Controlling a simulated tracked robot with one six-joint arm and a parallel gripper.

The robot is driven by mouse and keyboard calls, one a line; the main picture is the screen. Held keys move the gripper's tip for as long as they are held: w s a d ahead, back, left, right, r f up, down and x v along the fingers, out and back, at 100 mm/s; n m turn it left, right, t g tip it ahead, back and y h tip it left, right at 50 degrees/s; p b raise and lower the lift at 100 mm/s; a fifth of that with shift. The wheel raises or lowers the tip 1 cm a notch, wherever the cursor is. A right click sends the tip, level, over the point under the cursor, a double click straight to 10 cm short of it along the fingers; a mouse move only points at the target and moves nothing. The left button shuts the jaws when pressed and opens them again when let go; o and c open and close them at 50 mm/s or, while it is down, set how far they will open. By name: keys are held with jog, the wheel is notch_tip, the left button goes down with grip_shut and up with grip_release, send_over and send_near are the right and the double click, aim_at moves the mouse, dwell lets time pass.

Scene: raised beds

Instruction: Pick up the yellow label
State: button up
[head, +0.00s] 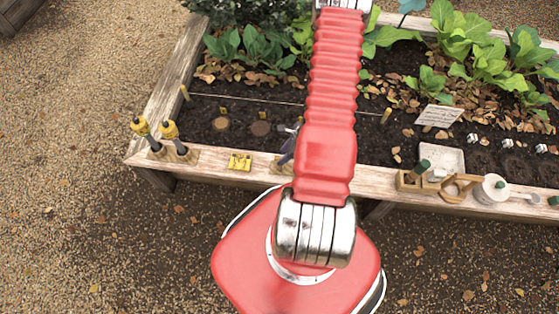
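A small flat yellow label (240,161) with dark marks lies on the front wooden rim of the raised bed, left of my red arm. Smaller yellow tags (262,115) stand in the soil by two round brown discs behind it. My arm reaches up over the bed and leaves the picture at the top edge.
Two yellow-and-black tools (169,130) stand upright at the rim's left corner. A dark, slim item (287,148) stands right of the label, partly hidden by my arm. A wooden tray (408,182) and white roll (491,190) sit on the right rim. A string (245,99) crosses the soil.

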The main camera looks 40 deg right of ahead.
jog(key=shift+f, duration=0.1)
jog(key=shift+x, duration=2.5)
grip_shut()
